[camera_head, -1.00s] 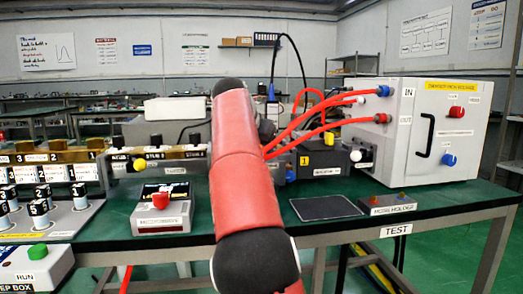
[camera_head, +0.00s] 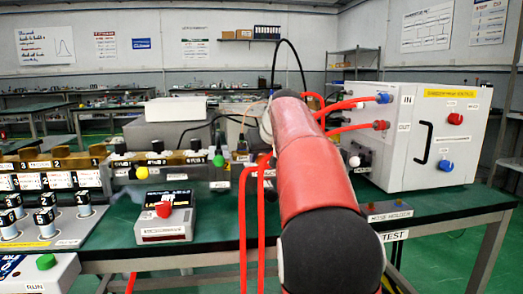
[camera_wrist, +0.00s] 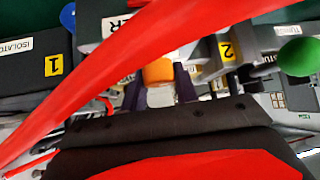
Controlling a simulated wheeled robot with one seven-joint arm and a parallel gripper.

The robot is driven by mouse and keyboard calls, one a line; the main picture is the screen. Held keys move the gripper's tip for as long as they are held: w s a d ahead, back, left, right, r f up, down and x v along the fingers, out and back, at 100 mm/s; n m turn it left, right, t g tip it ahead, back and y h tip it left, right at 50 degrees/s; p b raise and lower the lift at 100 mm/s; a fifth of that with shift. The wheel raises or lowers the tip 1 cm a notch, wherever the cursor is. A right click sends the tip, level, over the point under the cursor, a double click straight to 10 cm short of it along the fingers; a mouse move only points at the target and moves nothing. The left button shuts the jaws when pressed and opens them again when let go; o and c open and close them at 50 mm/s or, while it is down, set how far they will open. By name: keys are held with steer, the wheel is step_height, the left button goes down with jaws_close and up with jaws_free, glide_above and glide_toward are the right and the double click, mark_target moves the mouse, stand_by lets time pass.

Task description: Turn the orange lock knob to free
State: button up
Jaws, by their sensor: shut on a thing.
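The orange lock knob (camera_wrist: 158,71) shows in the middle of the wrist view, above a pale block. My gripper (camera_wrist: 160,92) has one dark finger on each side of it and is shut on it. A red hose (camera_wrist: 95,82) crosses the wrist view in front and hides part of the surroundings. In the head view my red arm reaches forward over the bench, and it hides the knob and my gripper.
A white box (camera_head: 398,135) with IN and OUT hose ports stands at the right. Red hoses (camera_head: 243,215) hang close to my arm's left. A green knob (camera_wrist: 298,57) is at the wrist view's right. A small meter box (camera_head: 165,228) stands on the bench at left.

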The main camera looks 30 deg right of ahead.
steer(key=shift+n+y, duration=0.4)
steer(key=shift+n, duration=0.1)
steer(key=o, duration=1)
steer(key=v, duration=0.7)
steer(key=shift+s+r+p, duration=0.3)
steer(key=shift+p, duration=0.1)
steer(key=shift+s, duration=0.1)
